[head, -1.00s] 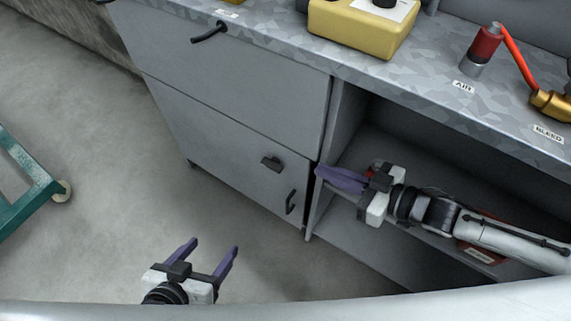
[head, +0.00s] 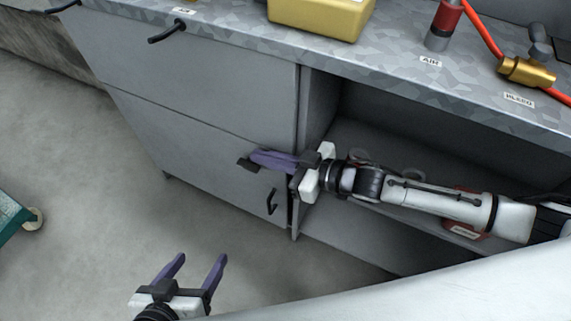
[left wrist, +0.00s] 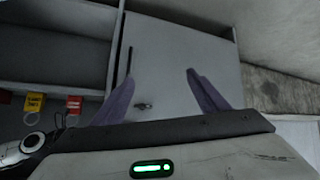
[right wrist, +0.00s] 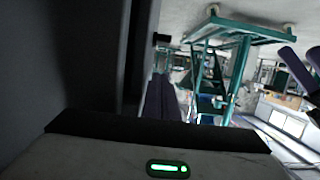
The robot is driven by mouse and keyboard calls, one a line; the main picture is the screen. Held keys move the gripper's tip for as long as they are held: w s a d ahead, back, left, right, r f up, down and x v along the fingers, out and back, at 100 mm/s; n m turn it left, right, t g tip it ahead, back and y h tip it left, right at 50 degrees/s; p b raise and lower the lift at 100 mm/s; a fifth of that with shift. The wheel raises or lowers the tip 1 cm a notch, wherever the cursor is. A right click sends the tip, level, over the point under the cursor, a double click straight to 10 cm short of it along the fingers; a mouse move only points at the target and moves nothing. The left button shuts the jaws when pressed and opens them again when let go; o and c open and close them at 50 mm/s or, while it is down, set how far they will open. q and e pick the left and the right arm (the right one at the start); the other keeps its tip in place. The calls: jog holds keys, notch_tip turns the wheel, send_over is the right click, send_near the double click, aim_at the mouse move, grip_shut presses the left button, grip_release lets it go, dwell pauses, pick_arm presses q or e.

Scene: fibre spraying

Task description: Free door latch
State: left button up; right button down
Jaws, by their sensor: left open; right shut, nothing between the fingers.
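The grey cabinet door (head: 190,165) is closed, with a dark latch block (head: 244,163) and a black bar handle (head: 271,202) on its front. My right gripper (head: 254,158) is shut and empty. Its purple fingers lie across the door front with tips at the latch, partly covering it; whether they touch cannot be told. The shut fingers show in the right wrist view (right wrist: 161,98), below a dark block that looks like the latch (right wrist: 162,39). My left gripper (head: 202,262) is open and empty, low in front of the door. Its spread fingers frame the door in the left wrist view (left wrist: 165,95).
The open shelf bay (head: 400,140) lies right of the door, with my right arm across it. The speckled worktop (head: 230,32) above carries a yellow box (head: 315,14) and a brass valve (head: 526,70). A green trolley (head: 10,222) stands at left; floor between is clear.

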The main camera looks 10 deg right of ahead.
aim_at(250, 166)
jog(key=f, duration=0.1)
jog(key=f+b, duration=0.1)
jog(key=f, duration=0.2)
jog(key=shift+w+a, duration=0.2)
jog(key=shift+a, duration=0.05)
jog(key=shift+f, duration=0.1)
jog(key=f+t+y+b, duration=0.1)
jog(key=f+b, duration=0.1)
jog(key=b, duration=0.3)
jog(key=shift+s+d+y, duration=0.1)
jog(key=shift+s+y, duration=0.05)
jog(key=shift+y, duration=0.25)
jog(key=shift+d+t+y+b, duration=0.1)
jog(key=shift+t+y+b, duration=0.2)
jog(key=shift+b, duration=0.75)
jog(key=shift+d+f, duration=0.1)
pick_arm(q)
jog(key=w+d+f+m+g+h, duration=0.1)
jog(key=d+f+g, duration=0.1)
jog(key=d+f, duration=0.2)
jog(key=shift+w+f+m+g, duration=0.2)
jog(key=shift+f+m+g, duration=0.1)
jog(key=shift+f+m, duration=0.1)
pick_arm(e)
jog(key=shift+s, duration=0.1)
pick_arm(q)
jog(key=shift+r, duration=0.1)
